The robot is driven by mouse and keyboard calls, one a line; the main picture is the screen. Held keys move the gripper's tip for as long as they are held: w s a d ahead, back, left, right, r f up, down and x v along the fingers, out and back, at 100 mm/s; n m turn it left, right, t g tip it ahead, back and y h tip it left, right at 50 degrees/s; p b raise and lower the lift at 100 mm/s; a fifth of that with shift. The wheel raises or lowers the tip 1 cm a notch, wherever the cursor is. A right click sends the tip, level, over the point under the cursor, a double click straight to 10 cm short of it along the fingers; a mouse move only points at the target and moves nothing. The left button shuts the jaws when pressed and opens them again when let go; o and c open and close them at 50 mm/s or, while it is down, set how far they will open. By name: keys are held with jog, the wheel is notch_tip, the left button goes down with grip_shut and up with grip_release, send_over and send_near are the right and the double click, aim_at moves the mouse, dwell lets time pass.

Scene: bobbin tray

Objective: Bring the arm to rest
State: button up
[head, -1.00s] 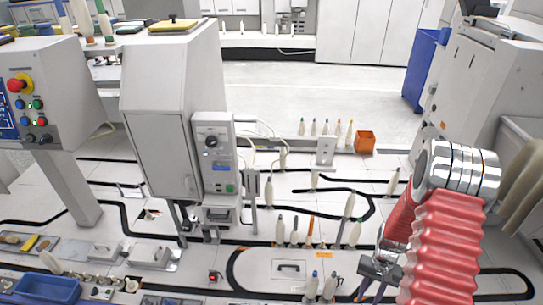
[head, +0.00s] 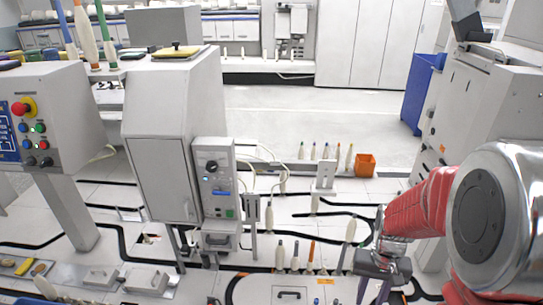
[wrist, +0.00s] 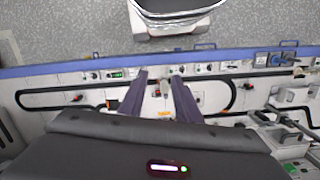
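My gripper (head: 372,290) is low at the bottom right of the head view, with its fingers pointing down. In the wrist view my gripper (wrist: 160,82) has its two dark fingers spread apart, with nothing held between them. My red arm with its silver joint fills the right side of the head view. The gripper is over the front part of the white panel (wrist: 60,125), which carries black curved lines. How far it is above the surface I cannot tell.
Several pale bobbins (head: 296,262) stand just left of the gripper. An orange bin (head: 365,165) stands farther back. A grey machine cabinet (head: 165,150) is at left, and a blue container (head: 422,95) at back right. The wrist view shows a blue edge (wrist: 225,55) and grey floor.

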jog(key=s+a+r+n+t, duration=0.1)
jog(key=s+a+r+t, duration=0.1)
jog(key=r, duration=0.5)
jog(key=s+a+r+n+t, duration=0.1)
jog(key=s+a+r+t, duration=0.1)
jog(key=s+a+r, duration=0.2)
jog(key=s+a+r+n+t, duration=0.1)
jog(key=s+a+r+t, duration=0.1)
jog(key=r, duration=0.9)
jog(key=shift+s+a+t, duration=0.4)
jog(key=shift+s+a, duration=0.1)
jog(key=shift+a, duration=0.4)
jog(key=shift+c, duration=0.2)
